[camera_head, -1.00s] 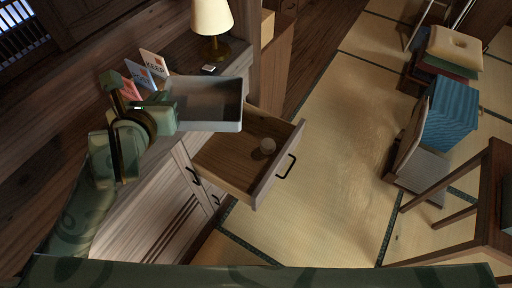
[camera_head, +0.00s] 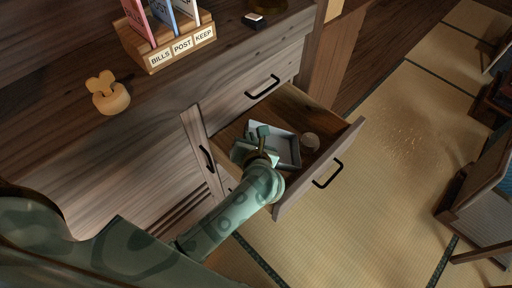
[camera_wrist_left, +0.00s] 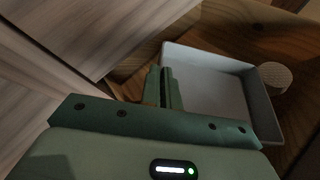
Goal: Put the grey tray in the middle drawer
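The grey tray (camera_head: 289,150) is inside the open drawer (camera_head: 345,143), towards the drawer's left side. The drawer is pulled out below a closed one. My left gripper (camera_head: 262,143) reaches down into the drawer at the tray's near left edge. In the left wrist view the fingers (camera_wrist_left: 163,88) are close together on the left wall of the tray (camera_wrist_left: 215,85). I cannot tell whether the tray's underside fully touches the drawer floor. My right gripper is not in view.
A small round pale object (camera_head: 310,142) lies in the drawer just right of the tray; it also shows in the wrist view (camera_wrist_left: 275,76). The cabinet top holds a letter rack (camera_head: 172,45) and a tan figure (camera_head: 110,94). Open tatami (camera_head: 400,140) lies right of the drawer.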

